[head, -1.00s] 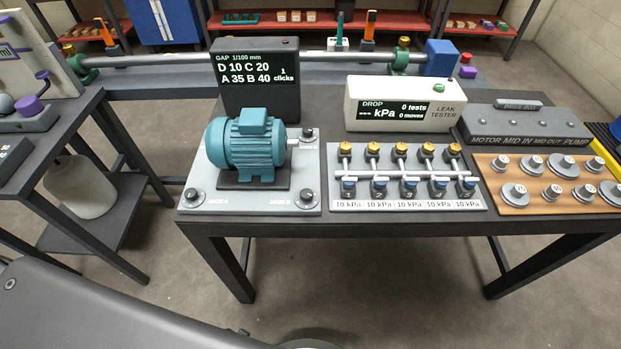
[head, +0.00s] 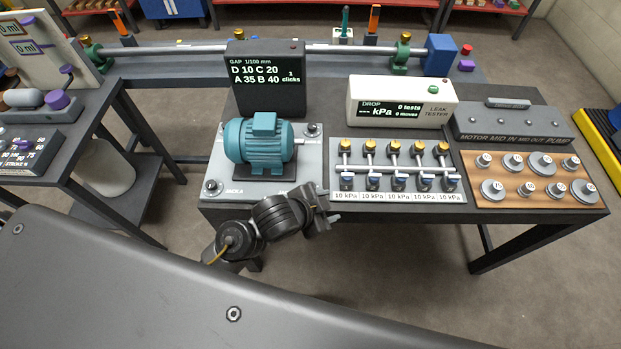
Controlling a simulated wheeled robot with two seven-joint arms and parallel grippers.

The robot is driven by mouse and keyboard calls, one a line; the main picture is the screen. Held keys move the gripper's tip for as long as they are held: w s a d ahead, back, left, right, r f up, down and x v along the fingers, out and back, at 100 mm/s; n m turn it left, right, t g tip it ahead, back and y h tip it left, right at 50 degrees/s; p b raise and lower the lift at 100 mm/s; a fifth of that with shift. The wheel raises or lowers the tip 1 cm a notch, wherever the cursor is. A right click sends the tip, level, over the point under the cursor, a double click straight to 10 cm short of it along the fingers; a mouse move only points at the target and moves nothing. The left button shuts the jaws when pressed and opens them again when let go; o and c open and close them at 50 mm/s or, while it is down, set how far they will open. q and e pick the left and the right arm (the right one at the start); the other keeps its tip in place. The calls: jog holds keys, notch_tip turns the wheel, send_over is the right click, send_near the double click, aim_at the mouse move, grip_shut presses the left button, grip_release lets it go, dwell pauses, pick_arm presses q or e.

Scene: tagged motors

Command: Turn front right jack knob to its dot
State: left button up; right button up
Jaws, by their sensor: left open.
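The teal motor (head: 258,143) sits on a grey base plate (head: 240,189) at the left of the table. The front right corner, where the jack B knob stands, is hidden behind my left gripper and wrist; its dot is hidden too. The front left jack knob (head: 212,187) and back right jack knob (head: 313,130) show on the plate. My left gripper (head: 331,219) is open at the table's front edge, in front of that corner, pointing right. I see nothing between its fingers. My right gripper is out of view.
A dark gap display (head: 266,80) behind the motor reads D 10, C 20, A 35, B 40. A valve panel (head: 335,150) stands close right of the plate, with the white leak tester (head: 400,90) behind. A wooden board of weights (head: 510,200) lies farther right.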

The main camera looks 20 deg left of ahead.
pick_arm(q)
jog(key=d+r+m+g+h, duration=0.2)
jog(key=d+r+m+h, duration=0.15)
jog(key=d+m, duration=0.55)
jog(key=d+r+m+g+h, duration=0.2)
jog(key=d+r+m, duration=0.3)
jog(key=d+m, duration=0.4)
jog(key=w+a+f+m+g+y+p, duration=0.1)
jog(key=w+a+m+y, duration=0.25)
jog(key=a, duration=0.45)
jog(key=w+a+f+m+g+y, duration=0.15)
jog(key=a+m+y, duration=0.25)
jog(key=a, duration=0.4)
jog(key=w+a+f+m+g+y+p, duration=0.1)
jog(key=w+a+m+y, duration=0.25)
jog(key=a, duration=0.55)
jog(key=shift+m, duration=0.4)
jog(key=f+p, duration=0.1)
jog(key=f, duration=0.4)
jog(key=f+p, duration=0.1)
jog(key=f, duration=0.2)
jog(key=shift+s+d+f+p, duration=0.25)
jog(key=shift+d+p, duration=0.05)
jog(key=shift+f, duration=0.7)
